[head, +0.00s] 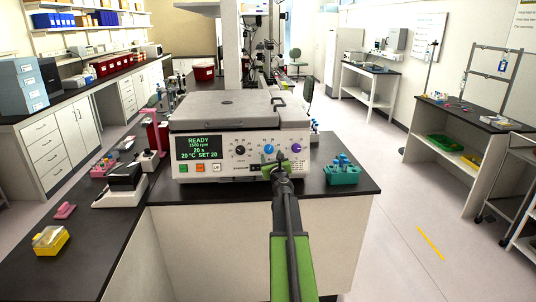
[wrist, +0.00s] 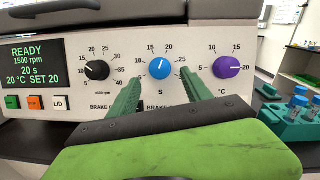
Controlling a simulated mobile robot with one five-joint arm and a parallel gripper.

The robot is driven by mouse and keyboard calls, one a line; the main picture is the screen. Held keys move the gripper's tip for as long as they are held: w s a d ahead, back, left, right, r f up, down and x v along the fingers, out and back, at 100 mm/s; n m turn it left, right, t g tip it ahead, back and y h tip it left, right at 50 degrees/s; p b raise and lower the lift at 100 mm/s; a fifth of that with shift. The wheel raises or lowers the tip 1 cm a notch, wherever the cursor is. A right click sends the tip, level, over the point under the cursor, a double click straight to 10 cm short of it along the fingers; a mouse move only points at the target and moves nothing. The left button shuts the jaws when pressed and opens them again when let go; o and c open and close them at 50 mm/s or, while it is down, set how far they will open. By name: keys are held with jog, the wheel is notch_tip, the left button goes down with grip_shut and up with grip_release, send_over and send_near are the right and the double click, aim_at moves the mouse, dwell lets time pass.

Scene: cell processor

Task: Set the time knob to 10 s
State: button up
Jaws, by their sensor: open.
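The processor (head: 240,115) stands on the dark bench. Its display (wrist: 33,62) reads READY, 1500 rpm, 20 s, 20 °C, SET 20. The time knob is the blue knob (wrist: 160,67), marked s, in the middle of the row; in the head view it (head: 269,149) shows just above my gripper. Its white pointer is turned upward, slightly right. My gripper (wrist: 161,78) is open in front of the panel, its two green fingers to the lower left and right of the blue knob. I cannot tell whether they touch it. In the head view my gripper (head: 276,164) hides part of the panel below the knob.
A black speed knob (wrist: 97,70) is left of the blue knob, and a purple temperature knob (wrist: 226,67) is right of it. A teal tube rack (head: 342,174) stands right of the processor. Small push buttons (wrist: 35,102) sit below the display.

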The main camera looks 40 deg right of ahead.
aim_at(269, 150)
jog(key=x, duration=0.5)
jog(key=shift+a, duration=0.1)
grip_shut()
jog(key=shift+a, duration=0.25)
jog(key=shift+d, duration=0.15)
